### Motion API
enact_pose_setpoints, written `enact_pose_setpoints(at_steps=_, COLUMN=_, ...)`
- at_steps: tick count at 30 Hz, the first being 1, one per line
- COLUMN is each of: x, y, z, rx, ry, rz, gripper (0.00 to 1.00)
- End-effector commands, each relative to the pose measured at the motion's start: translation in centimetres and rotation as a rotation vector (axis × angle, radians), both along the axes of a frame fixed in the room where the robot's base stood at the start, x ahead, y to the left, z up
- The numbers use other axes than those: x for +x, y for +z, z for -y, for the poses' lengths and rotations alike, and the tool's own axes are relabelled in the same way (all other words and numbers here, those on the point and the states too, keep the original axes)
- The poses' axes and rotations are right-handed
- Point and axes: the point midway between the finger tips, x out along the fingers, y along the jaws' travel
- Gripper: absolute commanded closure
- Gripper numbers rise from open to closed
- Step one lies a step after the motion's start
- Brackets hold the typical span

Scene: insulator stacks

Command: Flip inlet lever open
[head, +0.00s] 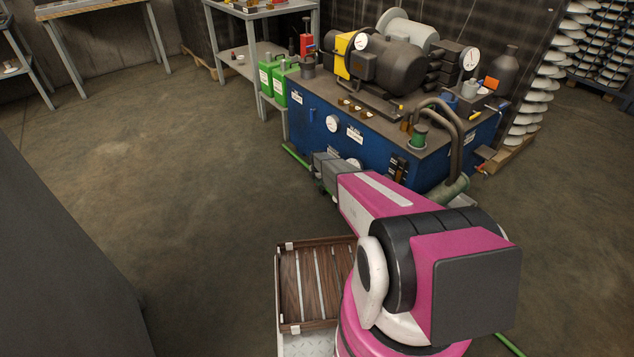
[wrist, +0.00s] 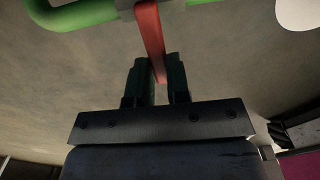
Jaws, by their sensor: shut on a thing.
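In the wrist view, the red inlet lever (wrist: 149,30) runs down from a grey fitting on the green pipe (wrist: 75,15). Its lower end lies between the two dark fingers of my gripper (wrist: 157,72), which is shut on it. In the head view, my gripper (head: 327,182) is low at the front of the blue power unit (head: 310,115). The lever is hidden there behind my gripper and arm. I cannot tell the exact angle of the lever to the pipe.
Bent pipes (head: 440,108) rise at the unit's right front. Green canisters (head: 272,84) stand by its left end, beside a grey shelf (head: 245,62). White insulator stacks (head: 540,85) stand at the right. Open floor (head: 170,170) lies to the left.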

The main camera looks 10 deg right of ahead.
Motion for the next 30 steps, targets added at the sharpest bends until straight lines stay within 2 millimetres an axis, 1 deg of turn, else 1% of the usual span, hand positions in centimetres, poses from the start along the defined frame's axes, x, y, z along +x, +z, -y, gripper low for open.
enact_pose_setpoints(at_steps=14, x=-0.09, y=0.05, z=0.08, rx=0.0, ry=0.016, rz=-0.001, gripper=1.0)
enact_pose_setpoints(at_steps=15, x=-0.09, y=0.05, z=0.08, rx=0.0, ry=0.016, rz=-0.001, gripper=0.73)
enact_pose_setpoints(at_steps=16, x=-0.09, y=0.05, z=0.07, rx=0.0, ry=0.016, rz=-0.001, gripper=0.64)
enact_pose_setpoints(at_steps=17, x=-0.09, y=0.05, z=0.07, rx=0.0, ry=0.015, rz=-0.001, gripper=0.57)
enact_pose_setpoints(at_steps=26, x=-0.06, y=0.08, z=0.05, rx=0.0, ry=0.013, rz=0.0, gripper=0.57)
enact_pose_setpoints(at_steps=30, x=-0.09, y=0.71, z=0.04, rx=0.0, ry=0.013, rz=0.0, gripper=0.57)
